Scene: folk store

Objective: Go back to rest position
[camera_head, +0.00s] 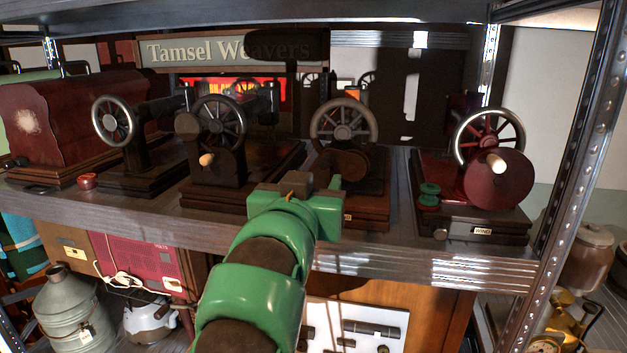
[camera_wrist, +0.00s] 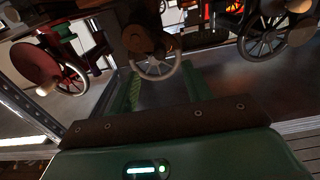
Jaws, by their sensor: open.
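My green gripper (camera_head: 297,190) reaches out at the front edge of the shelf, before the hand-cranked machines. In the wrist view its two green fingers (camera_wrist: 158,88) stand apart with nothing seen between them. Beyond them a machine with a grey spoked wheel (camera_wrist: 155,68) shows; its wheel also shows in the head view (camera_head: 343,122). Whether the fingers touch it I cannot tell. My arm stretches forward from the bottom of the head view and hides part of the shelf edge.
A dark red machine (camera_head: 492,180) with a green spool (camera_head: 429,194) stands at right on the shelf (camera_head: 385,265). A metal post (camera_head: 590,130) rises at right. A milk can (camera_head: 70,310) stands below.

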